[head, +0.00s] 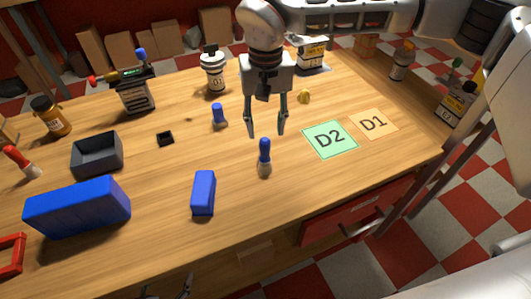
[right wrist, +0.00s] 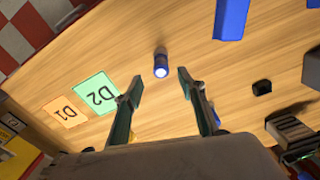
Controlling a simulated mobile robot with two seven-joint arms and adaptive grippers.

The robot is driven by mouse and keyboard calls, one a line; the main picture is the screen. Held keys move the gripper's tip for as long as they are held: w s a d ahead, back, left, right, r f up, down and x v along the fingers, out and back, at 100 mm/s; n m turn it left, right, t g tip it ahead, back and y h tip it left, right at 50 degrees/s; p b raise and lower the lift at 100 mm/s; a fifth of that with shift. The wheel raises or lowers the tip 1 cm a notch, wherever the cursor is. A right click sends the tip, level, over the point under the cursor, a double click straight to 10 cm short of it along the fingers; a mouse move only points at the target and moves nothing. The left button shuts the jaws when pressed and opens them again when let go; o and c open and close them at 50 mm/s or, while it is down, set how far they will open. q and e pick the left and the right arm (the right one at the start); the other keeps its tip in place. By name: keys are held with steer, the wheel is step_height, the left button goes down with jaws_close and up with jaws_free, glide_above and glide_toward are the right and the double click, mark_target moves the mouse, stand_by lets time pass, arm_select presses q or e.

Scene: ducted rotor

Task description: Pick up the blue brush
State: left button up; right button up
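The blue brush (head: 264,157) stands upright on the wooden table, its blue handle above a pale lower end. In the right wrist view a short blue cylinder with a bright end (right wrist: 161,65), apparently the brush seen end-on, lies just beyond the fingertips. My right gripper (head: 266,132) points down, open and empty, above and slightly behind the brush in the head view. Its two fingers (right wrist: 153,85) are spread, with no contact visible. My left gripper (head: 168,290) shows only in part at the bottom edge, its tips apart and nothing visible between them.
A blue block (head: 203,193) lies left of the brush, a blue cylinder (head: 219,116) behind it. A green D2 mat (head: 330,139) and orange D1 mat (head: 373,123) lie right. A blue box (head: 78,206) and grey tray (head: 97,155) stand left. Table around the brush is clear.

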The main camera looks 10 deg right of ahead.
mark_target(265, 138)
steer(key=f, duration=0.7)
steer(key=shift+w+a+f, duration=0.1)
steer(key=shift+w+f, duration=0.15)
steer(key=shift+c, duration=0.5)
jaws_close()
